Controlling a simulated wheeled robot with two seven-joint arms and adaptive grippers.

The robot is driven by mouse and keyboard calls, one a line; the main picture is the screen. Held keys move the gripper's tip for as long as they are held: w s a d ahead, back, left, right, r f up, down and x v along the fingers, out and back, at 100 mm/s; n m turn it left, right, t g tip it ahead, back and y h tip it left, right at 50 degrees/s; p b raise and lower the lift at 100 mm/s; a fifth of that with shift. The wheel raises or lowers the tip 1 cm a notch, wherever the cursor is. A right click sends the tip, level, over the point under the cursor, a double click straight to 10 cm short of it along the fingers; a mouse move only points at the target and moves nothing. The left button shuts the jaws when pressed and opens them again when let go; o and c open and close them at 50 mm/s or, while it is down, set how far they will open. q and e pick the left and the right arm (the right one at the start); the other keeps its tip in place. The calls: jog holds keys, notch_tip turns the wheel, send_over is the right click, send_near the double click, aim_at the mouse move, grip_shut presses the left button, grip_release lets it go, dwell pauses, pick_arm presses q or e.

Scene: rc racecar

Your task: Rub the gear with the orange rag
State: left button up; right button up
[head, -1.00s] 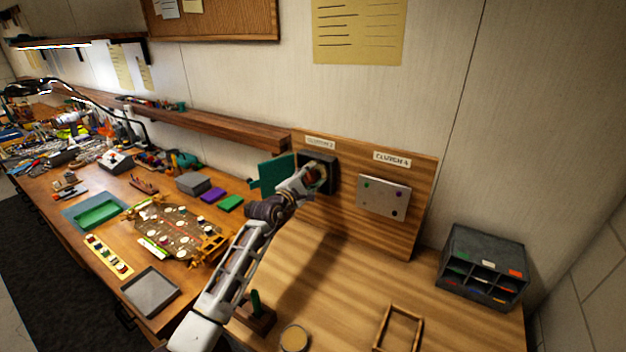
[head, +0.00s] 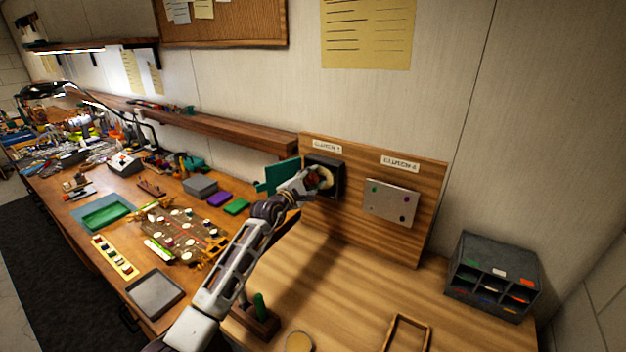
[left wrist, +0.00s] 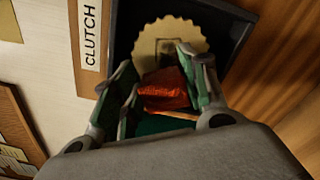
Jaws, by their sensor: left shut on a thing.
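The gear (left wrist: 178,42) is a pale, tan toothed wheel set in a dark square housing (left wrist: 232,22) on the upright wooden board. In the head view the gear (head: 326,178) is partly hidden by my left gripper (head: 314,182). My left gripper (left wrist: 158,75) is shut on the orange rag (left wrist: 165,90), a small folded red-orange bundle between its fingers. The rag is in front of the lower part of the gear; whether it touches the gear I cannot tell. My right gripper is not in view.
A green panel (head: 276,176) stands left of the housing. A grey plate (head: 391,203) is mounted to its right on the board (head: 345,226). A grey compartment organizer (head: 493,277) stands at the right. A wooden frame (head: 407,335) lies in front on the bench.

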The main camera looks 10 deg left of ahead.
aim_at(331, 178)
pick_arm(q)
jog(key=shift+r, duration=0.1)
jog(key=shift+s+d+p, duration=0.2)
jog(key=shift+d+p, duration=0.25)
jog(key=shift+p, duration=0.35)
jog(key=shift+s+d+p, duration=0.2)
jog(key=shift+d+p, duration=0.15)
jog(key=shift+d, duration=0.15)
jog(key=shift+s+d+p, duration=0.15)
jog(key=shift+d+p, duration=0.15)
jog(key=shift+d, duration=0.15)
jog(key=shift+d, duration=0.15)
jog(key=shift+s+d, duration=0.2)
jog(key=shift+d, duration=0.25)
jog(key=shift+s+d, duration=0.2)
jog(key=shift+d, duration=0.25)
jog(key=shift+s+d, duration=0.15)
jog(key=shift+d, duration=0.4)
